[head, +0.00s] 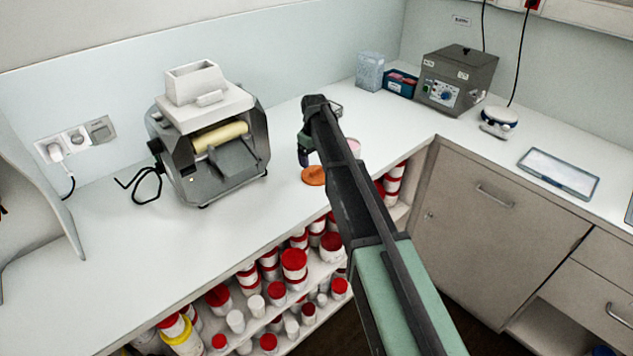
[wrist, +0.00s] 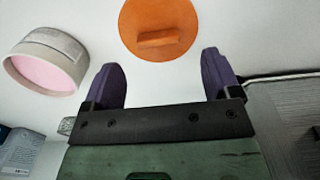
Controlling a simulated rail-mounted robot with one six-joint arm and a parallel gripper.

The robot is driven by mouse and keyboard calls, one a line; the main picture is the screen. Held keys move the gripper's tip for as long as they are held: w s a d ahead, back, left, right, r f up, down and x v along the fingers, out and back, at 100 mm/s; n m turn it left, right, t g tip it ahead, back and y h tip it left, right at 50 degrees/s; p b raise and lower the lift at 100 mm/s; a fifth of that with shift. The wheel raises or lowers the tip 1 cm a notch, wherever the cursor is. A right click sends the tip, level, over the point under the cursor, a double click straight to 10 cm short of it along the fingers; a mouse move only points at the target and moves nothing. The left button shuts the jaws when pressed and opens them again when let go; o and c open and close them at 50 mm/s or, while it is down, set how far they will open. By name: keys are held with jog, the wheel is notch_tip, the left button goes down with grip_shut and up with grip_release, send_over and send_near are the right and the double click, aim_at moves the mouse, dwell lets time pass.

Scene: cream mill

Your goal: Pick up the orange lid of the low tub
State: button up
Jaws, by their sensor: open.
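The orange lid (head: 313,176) lies on the white counter, just left of my arm in the head view. In the wrist view the orange lid (wrist: 160,28) is a round disc with a raised bar handle, cut off by the top edge. My gripper (wrist: 163,75) is open and empty. Its two purple fingers point toward the lid, with the lid beyond and between their tips. A low white tub (wrist: 45,62) with a pink inside stands to the left in the wrist view, uncovered. In the head view my arm hides most of this tub (head: 354,147).
A mill (head: 210,140) with a yellowish roller stands left of the lid. A grey box device (head: 456,80) and a blue box (head: 401,84) stand at the back right. Red-lidded jars (head: 294,262) fill the shelves below the counter's front edge.

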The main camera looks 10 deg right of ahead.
aim_at(315, 169)
notch_tip(315, 169, down, 5)
jog(key=b, duration=0.5)
jog(key=shift+d+f, duration=0.1)
jog(key=shift+f, duration=0.1)
jog(key=shift+r, duration=0.25)
jog(key=c, duration=1)
